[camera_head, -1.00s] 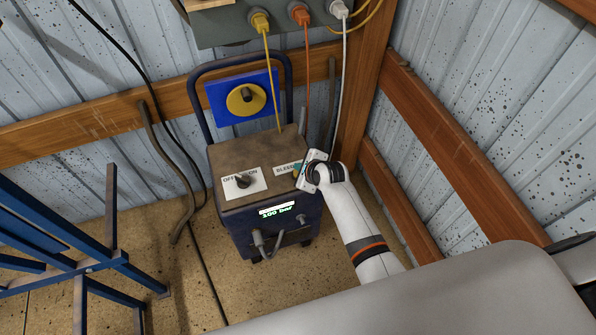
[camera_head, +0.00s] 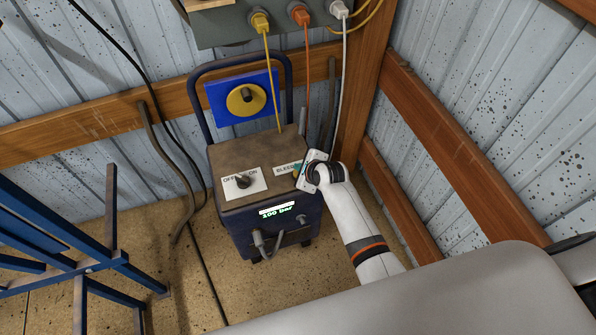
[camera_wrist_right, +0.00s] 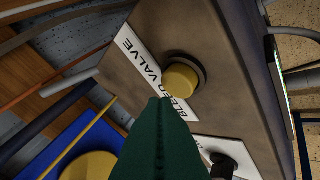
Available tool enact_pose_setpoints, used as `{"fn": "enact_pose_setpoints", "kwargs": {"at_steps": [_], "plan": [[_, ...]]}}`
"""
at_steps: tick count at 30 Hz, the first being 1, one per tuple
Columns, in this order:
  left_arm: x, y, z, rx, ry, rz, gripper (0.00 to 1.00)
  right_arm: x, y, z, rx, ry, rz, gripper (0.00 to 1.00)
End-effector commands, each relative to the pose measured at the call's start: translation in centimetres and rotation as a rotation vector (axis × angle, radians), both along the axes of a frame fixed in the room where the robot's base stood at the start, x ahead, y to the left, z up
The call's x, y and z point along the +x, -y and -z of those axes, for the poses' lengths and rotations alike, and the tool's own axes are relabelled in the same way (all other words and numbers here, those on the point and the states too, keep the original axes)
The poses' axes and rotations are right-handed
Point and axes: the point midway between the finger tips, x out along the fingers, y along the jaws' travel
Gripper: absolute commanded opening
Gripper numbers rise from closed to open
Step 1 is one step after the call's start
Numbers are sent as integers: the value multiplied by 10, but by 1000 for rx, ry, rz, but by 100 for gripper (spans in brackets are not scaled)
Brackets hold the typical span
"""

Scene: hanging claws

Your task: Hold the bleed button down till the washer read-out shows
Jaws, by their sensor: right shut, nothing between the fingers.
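The washer (camera_head: 245,155) is a dark blue wheeled unit with a brown top, standing on the floor by the wall. Its green read-out (camera_head: 277,213) shows 100 bar. The bleed button (camera_wrist_right: 181,79) is round and yellow in a dark ring, beside the white BLEED VALVE label (camera_wrist_right: 140,52) in the right wrist view. My right gripper (camera_head: 298,170) is shut and empty over the right side of the washer top. Its dark green fingertips (camera_wrist_right: 160,103) overlap the button's lower edge in the wrist view; I cannot tell whether they touch it. My left gripper is out of view.
An OFF/ON knob (camera_head: 243,181) sits left of the button on the same top. Yellow, orange and white cables hang from a socket box (camera_head: 225,26) above. A blue metal rack (camera_head: 75,265) stands at left. Wooden beams (camera_head: 455,140) line the right wall.

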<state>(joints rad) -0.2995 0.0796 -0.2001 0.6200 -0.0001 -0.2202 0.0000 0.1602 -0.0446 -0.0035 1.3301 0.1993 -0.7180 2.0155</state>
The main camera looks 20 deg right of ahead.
Motion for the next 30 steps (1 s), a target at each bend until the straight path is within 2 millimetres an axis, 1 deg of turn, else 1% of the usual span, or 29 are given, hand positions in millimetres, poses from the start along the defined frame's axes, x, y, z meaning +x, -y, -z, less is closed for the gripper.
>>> {"fn": "enact_pose_setpoints", "kwargs": {"at_steps": [12, 21, 30], "plan": [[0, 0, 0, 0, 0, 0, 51, 0, 0, 0, 0, 0, 0, 0], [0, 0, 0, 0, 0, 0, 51, 0, 0, 8, 1, -1, 0, 0], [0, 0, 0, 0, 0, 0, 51, 0, 0, 8, 0, 0, 0, 0]]}}
